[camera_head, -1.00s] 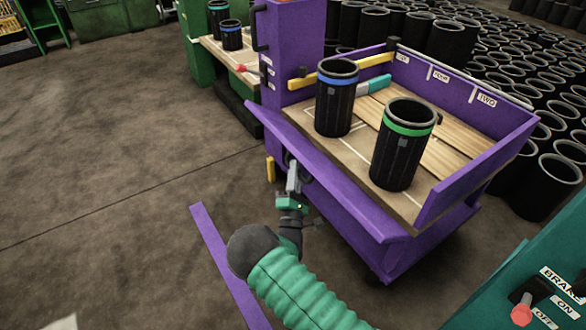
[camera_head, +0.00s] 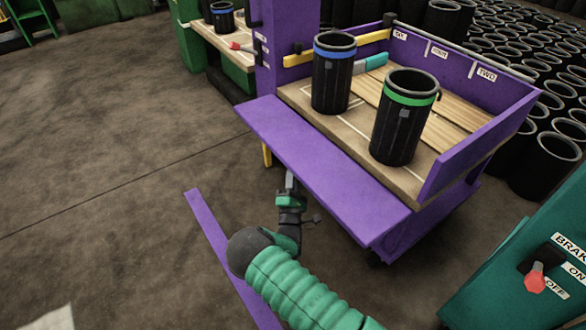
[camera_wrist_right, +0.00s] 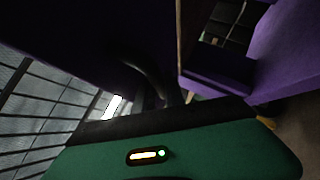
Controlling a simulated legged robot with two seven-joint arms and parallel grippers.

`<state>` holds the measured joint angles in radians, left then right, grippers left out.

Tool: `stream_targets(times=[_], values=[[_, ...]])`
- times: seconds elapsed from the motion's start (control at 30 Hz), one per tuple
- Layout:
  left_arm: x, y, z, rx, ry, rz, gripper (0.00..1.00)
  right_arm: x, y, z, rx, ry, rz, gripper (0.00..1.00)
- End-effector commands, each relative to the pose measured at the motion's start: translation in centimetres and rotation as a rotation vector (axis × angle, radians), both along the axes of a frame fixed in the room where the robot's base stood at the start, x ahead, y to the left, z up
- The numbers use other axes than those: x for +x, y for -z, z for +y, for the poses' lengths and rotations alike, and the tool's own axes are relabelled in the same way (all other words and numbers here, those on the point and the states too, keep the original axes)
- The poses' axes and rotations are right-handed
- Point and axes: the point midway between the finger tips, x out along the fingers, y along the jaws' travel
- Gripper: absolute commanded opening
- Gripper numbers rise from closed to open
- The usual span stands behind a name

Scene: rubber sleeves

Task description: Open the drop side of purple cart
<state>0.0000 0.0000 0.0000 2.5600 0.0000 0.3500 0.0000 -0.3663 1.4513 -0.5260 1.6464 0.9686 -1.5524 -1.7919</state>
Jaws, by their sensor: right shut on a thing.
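The purple cart (camera_head: 340,25) stands at right of centre in the head view. Its drop side (camera_head: 325,165) leans outward from the bed edge, its broad inner face showing. The outer face is hidden beneath. My right gripper (camera_head: 289,182) is under the panel's outer edge, its fingertips partly hidden. It is shut on the dark curved handle (camera_wrist_right: 150,75), which shows against dark purple in the right wrist view. My left gripper is out of view.
Two black sleeves, one blue-banded (camera_head: 333,75) and one green-banded (camera_head: 403,115), stand on the wooden bed. A green console (camera_head: 535,265) with a red-tipped brake lever is at lower right. A purple strip (camera_head: 225,250) shows at lower left. Floor at left is clear.

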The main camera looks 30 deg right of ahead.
Motion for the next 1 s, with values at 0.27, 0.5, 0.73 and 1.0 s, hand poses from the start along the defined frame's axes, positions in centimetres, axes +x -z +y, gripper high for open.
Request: stream_targets(times=[0.27, 0.5, 0.73, 1.0], values=[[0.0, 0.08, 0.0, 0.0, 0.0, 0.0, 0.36, 0.05, 0.16, 0.02, 0.001, -0.002, 0.001, 0.0], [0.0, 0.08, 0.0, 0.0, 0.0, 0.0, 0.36, 0.06, 0.15, 0.04, 0.0, -0.002, 0.0, 0.2], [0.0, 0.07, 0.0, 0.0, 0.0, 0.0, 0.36, 0.05, 0.06, 0.05, -0.001, -0.002, -0.002, 0.36], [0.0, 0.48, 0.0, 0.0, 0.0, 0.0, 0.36, -0.02, 0.49, -0.22, -0.001, -0.002, -0.002, 0.36]])
